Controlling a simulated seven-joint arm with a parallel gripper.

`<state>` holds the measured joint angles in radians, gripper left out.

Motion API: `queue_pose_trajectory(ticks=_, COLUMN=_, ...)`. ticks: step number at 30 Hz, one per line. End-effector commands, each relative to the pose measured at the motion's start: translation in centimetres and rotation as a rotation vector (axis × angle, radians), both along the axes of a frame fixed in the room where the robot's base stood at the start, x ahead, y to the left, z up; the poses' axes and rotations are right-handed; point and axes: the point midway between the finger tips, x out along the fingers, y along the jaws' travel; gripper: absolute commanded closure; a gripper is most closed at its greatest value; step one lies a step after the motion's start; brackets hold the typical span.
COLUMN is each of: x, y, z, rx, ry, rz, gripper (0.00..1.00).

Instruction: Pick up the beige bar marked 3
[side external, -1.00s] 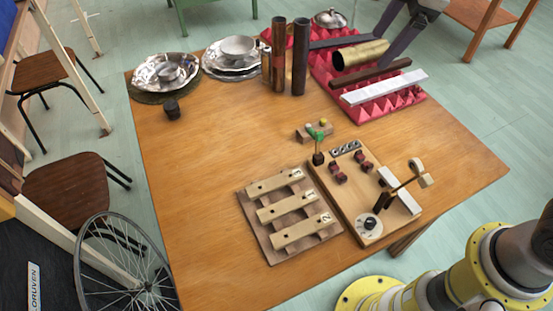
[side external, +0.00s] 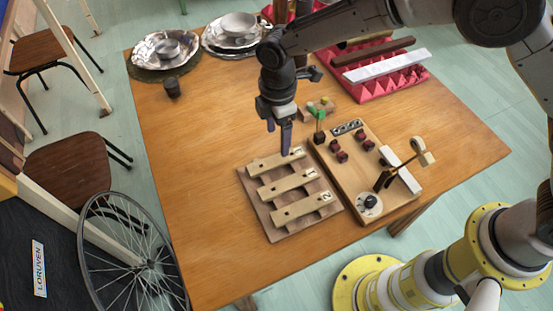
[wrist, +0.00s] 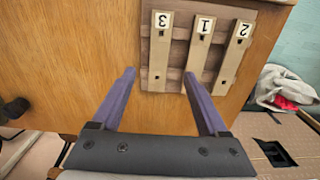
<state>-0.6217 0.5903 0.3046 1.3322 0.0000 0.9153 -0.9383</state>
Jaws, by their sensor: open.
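The beige bar marked 3 (side external: 261,166) is the far bar of three on a brown wooden base (side external: 258,212). In the wrist view this bar (wrist: 159,62) is at the left, its number end at the top. The bar marked 1 (side external: 290,186) is in the middle and the bar marked 2 (side external: 300,210) is nearest. My gripper (side external: 286,151) points down over the bar marked 3. In the wrist view its open, empty fingers (wrist: 160,76) show on either side of this bar. I cannot tell their exact height above it.
A wooden board (side external: 343,192) with dark red blocks and a dial stands just right of the bars. A small block with a green piece (side external: 319,113) is behind it. Metal bowls and a red foam tray (side external: 398,85) are at the back. The table's left side is clear.

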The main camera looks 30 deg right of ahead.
Motion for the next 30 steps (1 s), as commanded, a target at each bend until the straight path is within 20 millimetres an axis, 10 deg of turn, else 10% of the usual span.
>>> queue_pose_trajectory(ticks=19, x=0.1, y=-0.3, z=-7.5, rx=-0.002, ry=0.002, rz=-0.001, gripper=0.23)
queue_pose_trajectory(ticks=30, x=0.2, y=-0.2, z=-8.5, rx=0.0, ry=-0.001, rz=-0.001, gripper=0.23)
